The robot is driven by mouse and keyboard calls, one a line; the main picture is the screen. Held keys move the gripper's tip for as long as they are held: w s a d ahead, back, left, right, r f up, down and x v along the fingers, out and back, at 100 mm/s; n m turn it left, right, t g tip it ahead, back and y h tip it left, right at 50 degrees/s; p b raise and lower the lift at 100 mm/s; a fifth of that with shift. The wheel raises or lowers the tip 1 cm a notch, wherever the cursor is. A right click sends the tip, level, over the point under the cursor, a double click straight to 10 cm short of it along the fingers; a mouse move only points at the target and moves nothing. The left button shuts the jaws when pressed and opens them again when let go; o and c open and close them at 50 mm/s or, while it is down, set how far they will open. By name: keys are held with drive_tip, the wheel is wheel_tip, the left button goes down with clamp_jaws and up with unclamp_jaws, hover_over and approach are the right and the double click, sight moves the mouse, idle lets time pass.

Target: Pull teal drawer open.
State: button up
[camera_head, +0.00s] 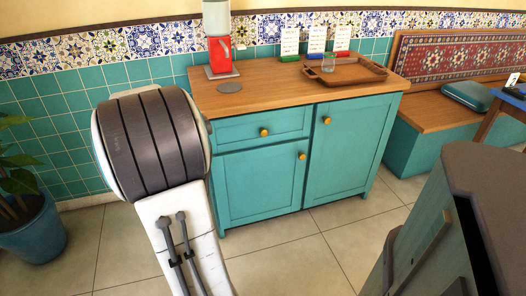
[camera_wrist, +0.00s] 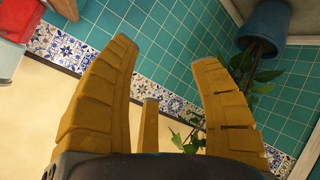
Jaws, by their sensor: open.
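The teal drawer (camera_head: 240,130) is in the upper left of the teal cabinet (camera_head: 345,155) in the head view. It looks shut, and a round yellow knob (camera_head: 264,132) sits on its front. My arm stands in front of the cabinet's left side and hides part of that edge. In the wrist view my gripper (camera_wrist: 160,65) has its yellow fingers spread apart with nothing between them. The wrist view faces the tiled wall, and neither the drawer nor its knob shows there. My fingers are hidden in the head view.
The wooden top holds a red and white machine (camera_head: 220,58), a tray (camera_head: 345,72) with a glass, and several small cards. A potted plant (camera_head: 30,235) stands at the left. A bench (camera_head: 440,110) is at the right. Tiled floor in front of the cabinet is clear.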

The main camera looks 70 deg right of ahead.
drive_tip(key=s+d+f+h+b, duration=0.2)
drive_tip(key=d+f, duration=0.2)
drive_tip(key=d, duration=0.2)
drive_tip(key=s+d+f+h+b, duration=0.1)
drive_tip(key=d+f+b, duration=0.25)
drive_tip(key=d, duration=0.25)
drive_tip(key=n+g+h+b, duration=0.1)
drive_tip(key=g+h+b, duration=0.3)
drive_tip(key=h+b, duration=0.45)
approach(264, 134)
drive_tip(key=d+r+y+b, duration=0.1)
drive_tip(key=d+y+b, duration=0.1)
drive_tip(key=d, duration=0.1)
drive_tip(key=shift+w+d+r, duration=0.2)
drive_tip(key=shift+w+d, duration=0.2)
drive_tip(key=shift+b+x, duration=0.65)
drive_tip(key=shift+x, duration=2.65)
drive_tip(key=shift+o, duration=0.2)
drive_tip(key=shift+r, duration=0.15)
clamp_jaws()
